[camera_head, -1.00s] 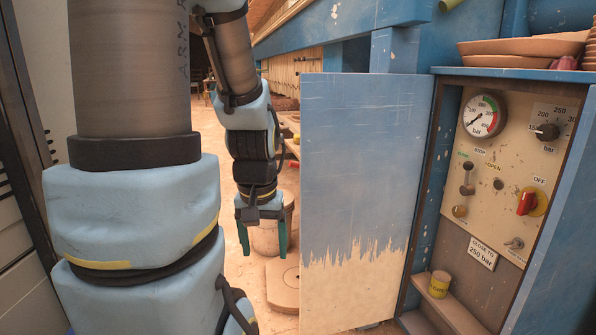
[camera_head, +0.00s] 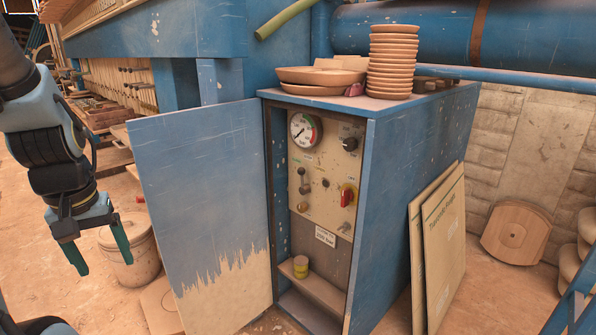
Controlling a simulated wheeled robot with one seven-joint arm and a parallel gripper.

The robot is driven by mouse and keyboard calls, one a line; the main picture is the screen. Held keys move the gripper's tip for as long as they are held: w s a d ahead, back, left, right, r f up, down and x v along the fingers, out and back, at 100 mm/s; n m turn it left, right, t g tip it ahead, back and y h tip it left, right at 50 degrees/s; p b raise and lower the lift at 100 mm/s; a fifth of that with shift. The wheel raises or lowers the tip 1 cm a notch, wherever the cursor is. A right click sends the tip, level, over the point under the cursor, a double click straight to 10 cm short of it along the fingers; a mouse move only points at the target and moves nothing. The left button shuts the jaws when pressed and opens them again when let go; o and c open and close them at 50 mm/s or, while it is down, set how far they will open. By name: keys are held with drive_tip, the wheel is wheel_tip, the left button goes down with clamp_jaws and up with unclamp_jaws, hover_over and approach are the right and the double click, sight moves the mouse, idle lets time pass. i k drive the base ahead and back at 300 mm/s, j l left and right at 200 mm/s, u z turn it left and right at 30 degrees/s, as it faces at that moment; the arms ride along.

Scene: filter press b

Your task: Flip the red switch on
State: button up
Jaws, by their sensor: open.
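My gripper (camera_head: 102,258) hangs at the left, fingers pointing down, open and empty. It is well apart from the switch, with the cabinet door between them in the picture.
The cabinet door (camera_head: 208,195) stands open to the left of the panel. Plates (camera_head: 393,62) and dishes stand on the cabinet top. Boards (camera_head: 440,250) lean against its right side. A bucket (camera_head: 130,262) stands behind my gripper.

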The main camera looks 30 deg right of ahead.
sight(348, 196)
drive_tip(key=z, duration=1)
